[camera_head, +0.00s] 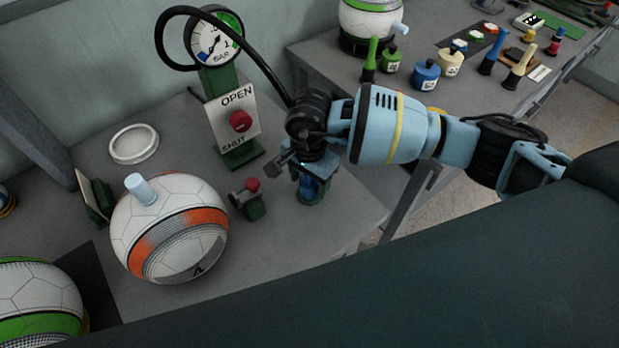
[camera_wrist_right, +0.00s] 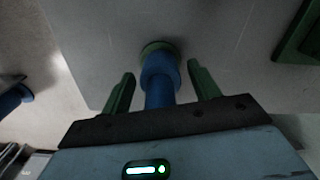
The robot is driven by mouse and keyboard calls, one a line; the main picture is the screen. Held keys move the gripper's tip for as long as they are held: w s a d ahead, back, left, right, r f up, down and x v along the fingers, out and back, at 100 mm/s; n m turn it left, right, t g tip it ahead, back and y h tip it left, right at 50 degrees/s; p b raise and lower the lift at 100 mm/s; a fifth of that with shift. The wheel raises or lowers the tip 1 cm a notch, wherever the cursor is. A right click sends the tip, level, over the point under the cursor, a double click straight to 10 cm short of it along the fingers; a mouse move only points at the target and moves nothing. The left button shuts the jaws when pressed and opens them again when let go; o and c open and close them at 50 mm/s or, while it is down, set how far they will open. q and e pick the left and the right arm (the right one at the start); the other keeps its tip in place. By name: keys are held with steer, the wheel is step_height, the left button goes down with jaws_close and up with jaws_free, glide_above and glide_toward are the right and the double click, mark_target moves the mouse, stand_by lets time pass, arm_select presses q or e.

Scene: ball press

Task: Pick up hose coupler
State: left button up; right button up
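The blue hose coupler (camera_head: 310,190) stands on a small green base near the front right of the grey table, partly hidden under my right gripper (camera_head: 312,170). In the right wrist view the blue coupler (camera_wrist_right: 160,78) rises between the two green fingers of my right gripper (camera_wrist_right: 161,75). There is a gap between each finger and the coupler, so the gripper is open, with a finger on either side. My left gripper is not in view.
A pressure gauge (camera_head: 215,40) with a black hose (camera_head: 262,60) stands behind, above an OPEN/SHUT panel with a red knob (camera_head: 240,121). A small red-knobbed valve (camera_head: 250,198) is left of the coupler. A ball (camera_head: 150,215) is further left. A second table holds coloured pots.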

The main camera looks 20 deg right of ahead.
steer(key=c, duration=0.9)
steer(key=shift+r, duration=0.2)
step_height(320, 180, up, 10)
steer(key=shift+f, duration=0.15)
steer(key=shift+s+d+n, duration=0.3)
steer(key=shift+d+n, duration=0.15)
steer(key=shift+n, duration=0.05)
steer(key=s+d+n, duration=0.7)
steer(key=s+n, duration=0.1)
steer(key=n, duration=0.2)
steer(key=shift+s+r, duration=0.25)
steer(key=shift+r, duration=0.2)
